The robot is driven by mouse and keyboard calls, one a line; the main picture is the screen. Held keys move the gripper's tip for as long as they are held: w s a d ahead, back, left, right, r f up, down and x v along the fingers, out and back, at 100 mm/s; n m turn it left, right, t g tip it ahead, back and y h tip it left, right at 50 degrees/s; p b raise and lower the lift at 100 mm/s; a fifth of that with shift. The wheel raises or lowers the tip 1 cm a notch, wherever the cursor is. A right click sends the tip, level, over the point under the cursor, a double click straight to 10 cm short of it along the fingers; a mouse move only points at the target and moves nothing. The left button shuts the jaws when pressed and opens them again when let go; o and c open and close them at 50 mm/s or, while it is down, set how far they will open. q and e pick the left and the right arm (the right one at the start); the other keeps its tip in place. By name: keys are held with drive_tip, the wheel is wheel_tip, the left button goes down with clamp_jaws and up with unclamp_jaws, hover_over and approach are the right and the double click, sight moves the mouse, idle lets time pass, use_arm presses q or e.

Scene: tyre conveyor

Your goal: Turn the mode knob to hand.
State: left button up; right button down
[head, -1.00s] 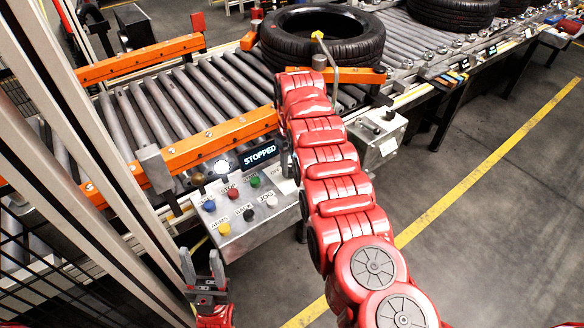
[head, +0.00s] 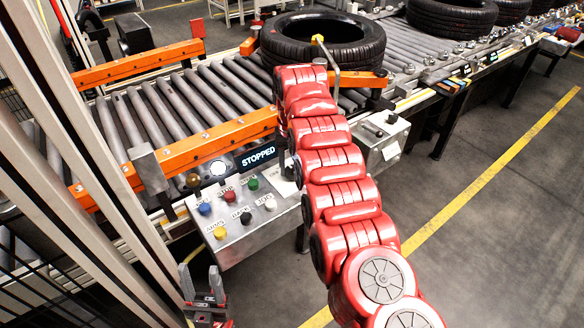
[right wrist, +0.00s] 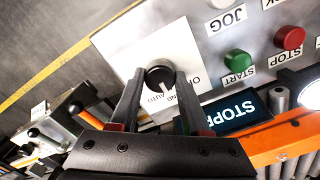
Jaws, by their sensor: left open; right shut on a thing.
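The mode knob (right wrist: 158,73) is a black round knob on a pale plate of the control panel in the right wrist view. Its label reads AUTO near the white mark on its lower edge; other lettering is partly hidden by the fingers. My right gripper (right wrist: 160,82) has a finger on each side of the knob and is shut on it. In the head view my red right arm hides the knob. My left gripper (head: 205,288) is open and empty at the lower left, below the control panel (head: 255,232).
Several coloured buttons, such as the green START button (right wrist: 238,62) and red STOP button (right wrist: 289,37), lie close by. The display (head: 258,155) reads STOPPED. A tyre (head: 322,42) lies on the roller conveyor (head: 175,105) behind orange rails. A mesh fence stands at left.

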sight(293, 169)
idle(0.3)
drive_tip(key=shift+c, duration=1.8)
unclamp_jaws()
wheel_tip(293, 169, up, 5)
drive_tip(key=shift+d+f+p, duration=0.15)
drive_tip(key=shift+p, duration=0.5)
wheel_tip(293, 169, up, 13)
drive_tip(key=p, duration=1.2)
drive_tip(key=shift+f, duration=0.2)
